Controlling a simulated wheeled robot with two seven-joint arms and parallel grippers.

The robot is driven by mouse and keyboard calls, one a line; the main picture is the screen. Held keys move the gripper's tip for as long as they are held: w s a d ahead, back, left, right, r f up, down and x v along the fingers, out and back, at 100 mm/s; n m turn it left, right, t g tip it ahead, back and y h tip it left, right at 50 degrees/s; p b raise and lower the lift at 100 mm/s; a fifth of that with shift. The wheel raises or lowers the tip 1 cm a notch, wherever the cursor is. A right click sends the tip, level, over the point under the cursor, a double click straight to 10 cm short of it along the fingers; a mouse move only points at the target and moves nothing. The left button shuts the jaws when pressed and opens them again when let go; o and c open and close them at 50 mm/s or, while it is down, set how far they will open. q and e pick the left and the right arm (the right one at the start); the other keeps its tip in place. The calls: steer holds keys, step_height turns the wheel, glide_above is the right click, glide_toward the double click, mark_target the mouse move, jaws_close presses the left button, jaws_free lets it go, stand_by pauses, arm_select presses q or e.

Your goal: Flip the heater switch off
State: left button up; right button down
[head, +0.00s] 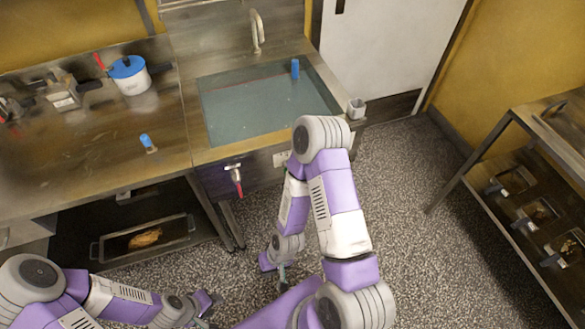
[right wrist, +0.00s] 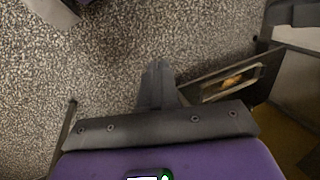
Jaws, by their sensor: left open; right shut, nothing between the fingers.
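A small white plate (head: 281,158) is on the front of the sink counter, partly behind my right arm; it may be the heater switch, but its position is too small to read. A lever with a red grip (head: 237,180) hangs on the same front, to its left. My right gripper (head: 282,275) is low over the floor, shut and empty, apart from the counter; its shut fingers show in the right wrist view (right wrist: 157,68). My left gripper (head: 207,308) is open and empty at the bottom, apart from the counter.
The counter holds a sunken basin (head: 265,105), a blue-lidded white pot (head: 130,77) and a blue-topped piece (head: 147,142). A tray (head: 148,240) sits on the shelf below. A rack (head: 505,190) with several small trays stands right. Speckled floor between is clear.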

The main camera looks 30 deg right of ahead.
steer(key=shift+s, duration=0.1)
steer(key=w+d+r+n+t+h+p, duration=0.25)
steer(key=w+d+r+t+h, duration=0.3)
steer(key=w+r, duration=0.55)
steer(key=w+d+r+t+h+p, duration=0.1)
steer(key=w+d+r+h, duration=0.1)
steer(key=r, duration=0.4)
steer(key=w+d+r+t+h+p, duration=0.1)
steer(key=w+d+r+h, duration=0.1)
steer(key=d+r+h, duration=0.1)
step_height(320, 180, up, 3)
steer(key=shift+w+d+f, duration=0.1)
steer(key=shift+w+d, duration=0.25)
steer(key=shift+d, duration=0.55)
steer(key=b, duration=0.3)
glide_toward(283, 166)
steer(key=w, duration=0.2)
steer(key=f, duration=0.1)
steer(key=d+f+b, duration=0.1)
steer(key=d+f, duration=0.1)
steer(key=shift+w, duration=0.3)
steer(key=shift+s+d+f+b, duration=0.1)
steer(key=shift+d+f+b, duration=0.25)
steer(key=shift+f+b, duration=0.2)
steer(key=shift+a+h, duration=0.15)
steer(key=shift+h, duration=0.1)
